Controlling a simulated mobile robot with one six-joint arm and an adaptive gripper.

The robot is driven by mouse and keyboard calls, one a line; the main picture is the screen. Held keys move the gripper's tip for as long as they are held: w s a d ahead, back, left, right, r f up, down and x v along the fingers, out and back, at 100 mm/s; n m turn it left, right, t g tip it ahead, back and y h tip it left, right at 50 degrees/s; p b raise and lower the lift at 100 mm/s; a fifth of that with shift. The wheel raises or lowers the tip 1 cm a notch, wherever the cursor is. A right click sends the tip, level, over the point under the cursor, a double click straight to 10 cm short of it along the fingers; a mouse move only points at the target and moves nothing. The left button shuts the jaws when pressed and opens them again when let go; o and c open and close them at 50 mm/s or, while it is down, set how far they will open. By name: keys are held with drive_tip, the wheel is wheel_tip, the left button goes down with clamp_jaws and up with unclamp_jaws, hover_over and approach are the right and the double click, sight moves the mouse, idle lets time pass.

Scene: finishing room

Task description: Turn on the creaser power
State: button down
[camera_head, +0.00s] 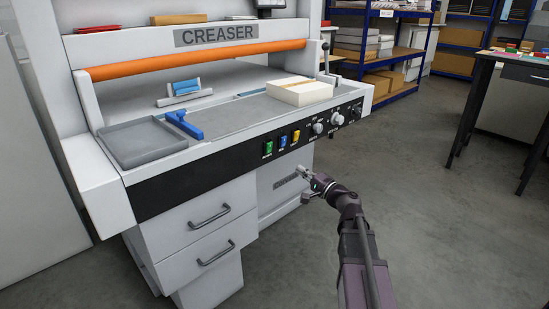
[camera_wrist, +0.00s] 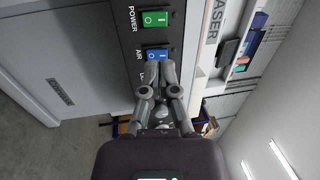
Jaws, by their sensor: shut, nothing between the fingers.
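The creaser (camera_head: 215,36) is a white machine with an orange bar and a black front panel. On that panel sit a green switch (camera_head: 268,148), a blue switch (camera_head: 283,140) and a yellow switch (camera_head: 296,136). In the wrist view the green switch (camera_wrist: 155,18) is labelled POWER and the blue switch (camera_wrist: 158,54) AIR. My gripper (camera_head: 302,171) is shut and empty, in front of the creaser and below the panel in the head view. In the wrist view my gripper (camera_wrist: 157,76) points at the panel, overlapping the blue switch's lower edge; contact cannot be told. The yellow switch is hidden there.
Round knobs (camera_head: 318,128) sit right of the switches. A grey tray (camera_head: 142,141), a blue-handled tool (camera_head: 184,123) and a white paper stack (camera_head: 300,92) lie on the creaser bed. Drawer handles (camera_head: 215,253) stick out below.

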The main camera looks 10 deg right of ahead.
sight(270, 146)
drive_tip(key=shift+w+d+f, duration=0.1)
drive_tip(key=shift+d+f, duration=0.05)
drive_tip(key=shift+d, duration=0.2)
drive_tip(key=shift+w+a, duration=0.1)
drive_tip(key=p+x, duration=0.2)
drive_tip(key=x, duration=1.1)
drive_tip(key=shift+w+a+r, duration=0.1)
drive_tip(key=shift+w+r, duration=0.15)
drive_tip(key=shift+w, duration=0.1)
